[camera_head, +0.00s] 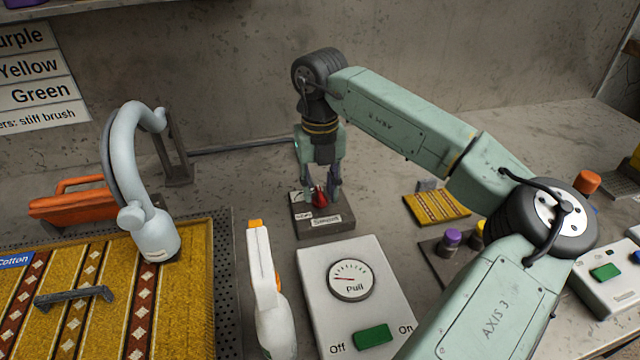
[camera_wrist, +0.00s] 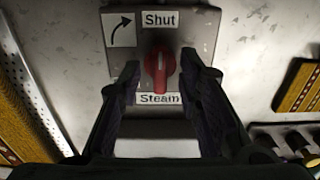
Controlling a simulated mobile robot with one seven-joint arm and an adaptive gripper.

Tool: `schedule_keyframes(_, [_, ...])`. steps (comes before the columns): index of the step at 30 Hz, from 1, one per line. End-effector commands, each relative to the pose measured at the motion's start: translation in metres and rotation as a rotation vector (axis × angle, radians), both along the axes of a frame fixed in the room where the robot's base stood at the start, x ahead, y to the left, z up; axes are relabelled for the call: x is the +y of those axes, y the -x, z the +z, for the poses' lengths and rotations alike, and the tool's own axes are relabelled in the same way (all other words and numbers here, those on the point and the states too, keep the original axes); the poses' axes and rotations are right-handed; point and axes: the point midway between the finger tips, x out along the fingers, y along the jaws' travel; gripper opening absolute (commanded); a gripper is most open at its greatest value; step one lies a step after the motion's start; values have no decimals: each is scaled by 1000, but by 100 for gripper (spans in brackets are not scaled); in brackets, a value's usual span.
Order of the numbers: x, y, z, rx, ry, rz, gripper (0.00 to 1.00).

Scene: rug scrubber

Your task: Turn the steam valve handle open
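The red steam valve handle (camera_head: 319,197) sits on a small dark grey block (camera_head: 325,229) labelled "Steam" on the bench. In the wrist view the red handle (camera_wrist: 160,68) stands lengthwise in the picture, between a "Shut" label (camera_wrist: 166,20) and a "Steam" label (camera_wrist: 158,98). A curved arrow label (camera_wrist: 121,31) is at its upper left. My gripper (camera_wrist: 162,72) points down over the block with one finger on each side of the handle. The fingers are open, with a small gap visible on both sides. In the head view my gripper (camera_head: 320,187) partly hides the handle.
A white box with a dial (camera_head: 351,279) and green switch stands in front of the block. A white spray bottle (camera_head: 268,300) is beside it. A striped rug (camera_head: 170,300) with a grey hose tool (camera_head: 150,235) lies left. A small rug sample (camera_head: 436,206) and colored caps are right.

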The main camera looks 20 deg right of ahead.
Motion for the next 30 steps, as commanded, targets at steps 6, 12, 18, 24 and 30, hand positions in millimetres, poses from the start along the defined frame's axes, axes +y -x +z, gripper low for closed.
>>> schedule_keyframes(6, [0, 0, 0, 0, 0, 0, 30])
schedule_keyframes(12, [0, 0, 0, 0, 0, 0, 16])
schedule_keyframes(18, [0, 0, 0, 0, 0, 0, 3])
schedule_keyframes(24, [0, 0, 0, 0, 0, 0, 0])
schedule_keyframes(30, [0, 0, 0, -1, 0, 3, 0])
